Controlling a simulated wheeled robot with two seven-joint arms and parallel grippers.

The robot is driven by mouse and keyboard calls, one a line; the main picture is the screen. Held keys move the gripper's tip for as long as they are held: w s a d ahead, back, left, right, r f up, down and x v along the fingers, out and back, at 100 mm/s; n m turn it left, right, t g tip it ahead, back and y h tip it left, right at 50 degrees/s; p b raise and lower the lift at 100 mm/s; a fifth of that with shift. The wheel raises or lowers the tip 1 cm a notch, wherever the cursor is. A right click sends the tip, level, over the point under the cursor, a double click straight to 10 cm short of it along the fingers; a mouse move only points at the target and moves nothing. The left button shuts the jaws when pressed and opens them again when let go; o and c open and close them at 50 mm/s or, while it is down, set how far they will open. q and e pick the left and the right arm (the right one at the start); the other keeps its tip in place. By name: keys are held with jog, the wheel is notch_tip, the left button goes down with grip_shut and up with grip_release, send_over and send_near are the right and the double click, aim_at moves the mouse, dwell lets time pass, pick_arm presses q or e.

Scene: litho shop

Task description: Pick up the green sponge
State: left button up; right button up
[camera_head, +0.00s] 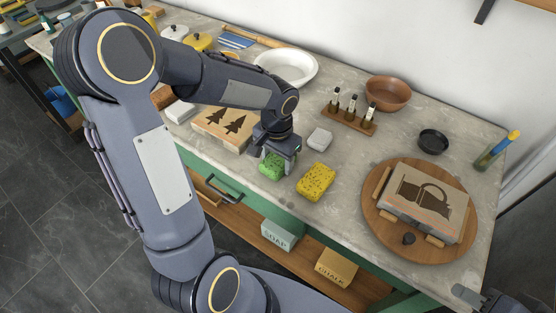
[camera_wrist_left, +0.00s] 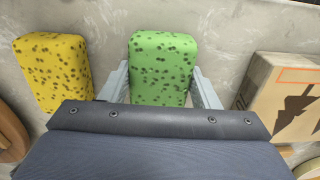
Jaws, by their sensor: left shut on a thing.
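The green sponge (camera_head: 271,166), speckled with dark spots, is at the worktop's front edge in the head view. My left gripper (camera_head: 279,155) is shut on it from above. In the left wrist view the green sponge (camera_wrist_left: 163,65) sits between the two grey fingers (camera_wrist_left: 160,90), one on each side. I cannot tell whether it is clear of the worktop. A yellow spotted sponge (camera_head: 316,181) lies just to its right in the head view, apart from it. My right gripper (camera_head: 486,299) shows only in part at the lower right corner; its jaw opening is unclear.
A block with tree shapes (camera_head: 224,127) lies left of my left gripper. A grey-white block (camera_head: 320,139) and a wooden rack of bottles (camera_head: 349,121) stand behind. A round board (camera_head: 379,224) with a stone slab (camera_head: 425,204) is at right. Bare worktop lies between.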

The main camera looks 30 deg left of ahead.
aim_at(277, 159)
pick_arm(q)
jog(key=shift+r, duration=0.15)
jog(key=shift+r, duration=0.3)
notch_tip(277, 159, up, 2)
jog(key=shift+r, duration=0.1)
jog(key=s+a+r, duration=0.6)
jog(key=a+r, duration=0.4)
jog(key=a, duration=0.2)
jog(key=shift+a, duration=0.35)
jog(key=o, duration=0.4)
jog(key=c, duration=0.3)
